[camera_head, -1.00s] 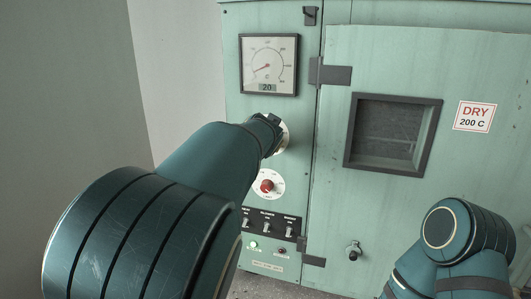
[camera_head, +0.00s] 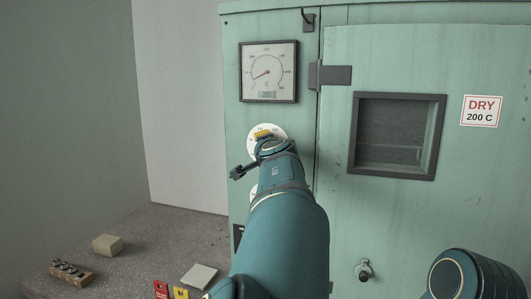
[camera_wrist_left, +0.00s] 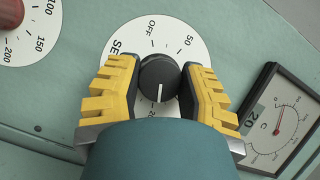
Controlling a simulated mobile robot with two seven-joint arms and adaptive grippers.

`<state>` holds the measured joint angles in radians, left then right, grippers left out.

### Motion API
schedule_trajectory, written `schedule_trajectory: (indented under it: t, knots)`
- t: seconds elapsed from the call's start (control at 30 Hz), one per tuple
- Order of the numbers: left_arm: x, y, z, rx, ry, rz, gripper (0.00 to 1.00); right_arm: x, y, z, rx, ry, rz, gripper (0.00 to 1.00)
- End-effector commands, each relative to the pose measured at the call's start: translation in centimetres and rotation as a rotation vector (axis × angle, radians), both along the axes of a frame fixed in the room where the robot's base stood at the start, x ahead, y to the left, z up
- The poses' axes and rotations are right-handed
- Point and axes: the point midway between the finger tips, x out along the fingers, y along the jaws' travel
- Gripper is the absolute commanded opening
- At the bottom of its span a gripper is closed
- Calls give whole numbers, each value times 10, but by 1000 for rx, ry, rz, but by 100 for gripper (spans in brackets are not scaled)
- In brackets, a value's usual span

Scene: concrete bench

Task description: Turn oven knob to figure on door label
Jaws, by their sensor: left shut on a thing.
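My left gripper (camera_wrist_left: 160,90) has its yellow fingers on both sides of the black oven knob (camera_wrist_left: 159,77) and is shut on it. The knob's white line points down in the left wrist view, near a partly hidden figure starting with 2 on the white dial (camera_wrist_left: 118,45). OFF and 50 show on the dial's upper side. In the head view the dial (camera_head: 254,131) is partly hidden behind my left gripper (camera_head: 263,136). The door label (camera_head: 481,111) reads DRY 200 C. My right gripper is out of view; only part of that arm shows at lower right.
A gauge (camera_head: 268,71) with a display hangs above the dial; the display shows 20 in the wrist view. A red knob (camera_wrist_left: 8,14) with its own scale is beside the dial. A beige block (camera_head: 107,245) and several small items lie on the bench (camera_head: 150,230).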

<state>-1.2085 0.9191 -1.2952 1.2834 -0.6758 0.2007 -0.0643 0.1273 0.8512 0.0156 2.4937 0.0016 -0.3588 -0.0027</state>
Motion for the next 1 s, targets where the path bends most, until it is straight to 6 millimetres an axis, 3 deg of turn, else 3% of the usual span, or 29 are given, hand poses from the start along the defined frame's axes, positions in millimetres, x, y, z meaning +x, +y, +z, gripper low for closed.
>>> schedule_trajectory:
  t: [0.7,0.73,0.8,1.0]
  knots:
    - [1,3,1,65,-23,5,5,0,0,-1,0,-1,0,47]
    - [1,3,1,65,-23,5,54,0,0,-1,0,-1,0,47]
    - [1,3,1,65,-22,4,74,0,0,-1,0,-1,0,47]
    - [0,2,0,65,-22,3,74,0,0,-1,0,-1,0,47]
